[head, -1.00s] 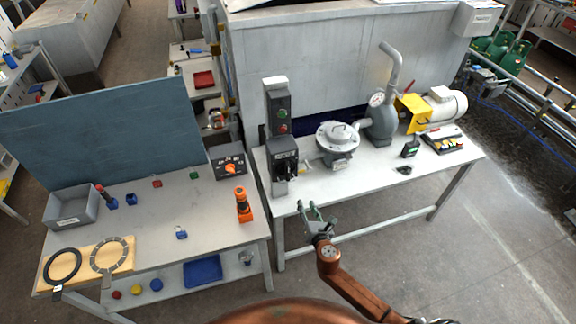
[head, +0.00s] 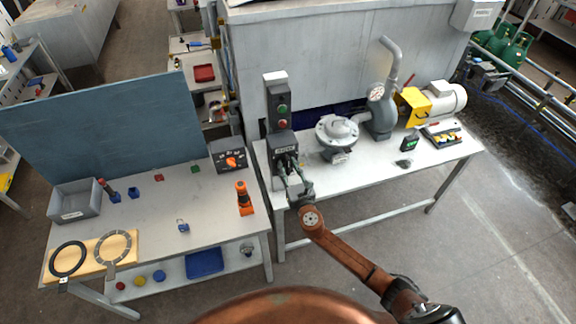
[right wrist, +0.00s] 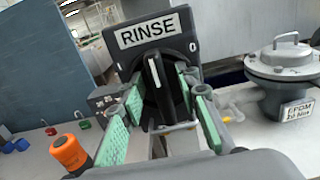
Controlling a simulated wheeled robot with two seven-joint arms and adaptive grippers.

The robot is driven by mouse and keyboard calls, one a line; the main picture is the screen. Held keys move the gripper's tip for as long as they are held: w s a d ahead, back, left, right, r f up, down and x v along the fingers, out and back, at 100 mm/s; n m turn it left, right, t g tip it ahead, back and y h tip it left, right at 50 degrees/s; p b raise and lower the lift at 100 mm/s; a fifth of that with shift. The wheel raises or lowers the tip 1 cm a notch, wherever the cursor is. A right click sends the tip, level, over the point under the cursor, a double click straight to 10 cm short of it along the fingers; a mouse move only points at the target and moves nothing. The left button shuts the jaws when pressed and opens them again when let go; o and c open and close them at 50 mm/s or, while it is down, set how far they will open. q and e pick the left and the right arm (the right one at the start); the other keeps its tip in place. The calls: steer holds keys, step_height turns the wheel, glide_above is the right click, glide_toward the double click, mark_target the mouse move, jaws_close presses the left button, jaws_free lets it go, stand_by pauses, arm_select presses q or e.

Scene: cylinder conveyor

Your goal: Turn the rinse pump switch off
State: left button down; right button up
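The rinse pump switch is a dark box (head: 284,142) on a post at the left end of the right-hand bench. In the right wrist view its white RINSE label (right wrist: 148,31) sits above a black rotary handle (right wrist: 160,85) with a white line. The handle stands nearly upright, slightly tilted. A white 0 mark shows to its right. My right gripper (head: 293,178) is at the front of the box. In the right wrist view its green-padded fingers (right wrist: 165,108) are apart, one on each side of the handle, with gaps visible. My left gripper is out of view.
A green and red button box (head: 279,105) is above the switch. A round grey pump housing (head: 337,135) stands close to the right. On the left bench are a dark box with an orange knob (head: 232,161) and an orange tool (head: 244,198).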

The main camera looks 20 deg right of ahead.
steer(key=shift+c, duration=0.2)
jaws_close()
steer(key=shift+m, duration=0.3)
steer(key=m+b, duration=0.2)
steer(key=shift+d+f+m, duration=0.1)
steer(key=shift+f+m, duration=0.05)
steer(key=shift+m, duration=0.25)
steer(key=m+b, duration=0.2)
steer(key=m, duration=0.2)
steer(key=shift+d, duration=0.2)
steer(key=m+b, duration=0.1)
steer(key=m, duration=0.4)
steer(key=shift+d+f+m+b, duration=0.1)
steer(key=shift+f+m+b, duration=0.1)
steer(key=shift+m+b, duration=0.2)
steer(key=shift+f+m+b, duration=0.15)
steer(key=shift+m+b, duration=0.2)
steer(key=shift+m, duration=1.95)
